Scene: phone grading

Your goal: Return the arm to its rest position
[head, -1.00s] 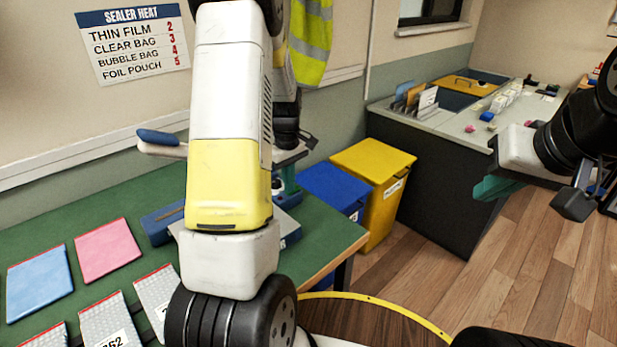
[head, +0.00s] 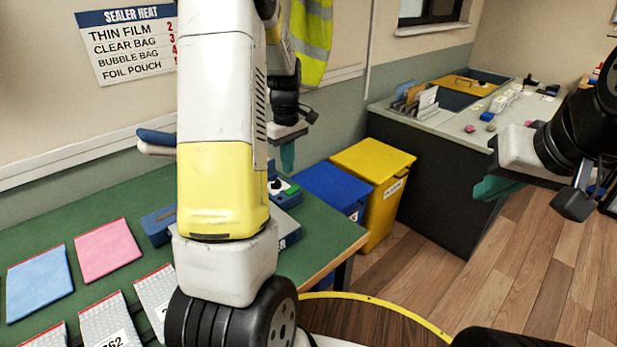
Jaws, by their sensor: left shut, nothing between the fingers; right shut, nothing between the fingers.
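My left arm reaches up through the middle of the head view, its white and yellow links large in front. My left gripper (head: 288,158) hangs behind it, teal fingers pointing down and shut, with nothing in them. It is above the far right part of the green table (head: 322,228), over the blue-grey sealer (head: 287,222), which my arm partly hides. My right gripper (head: 496,187) is at the right, shut and empty, in front of the dark grey counter (head: 437,185).
Blue (head: 40,283) and pink (head: 107,250) pouches and several bubble bags (head: 108,322) lie on the table at left. A blue bin (head: 333,187) and a yellow bin (head: 373,165) stand beyond its right end. Wooden floor (head: 520,265) is open at right.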

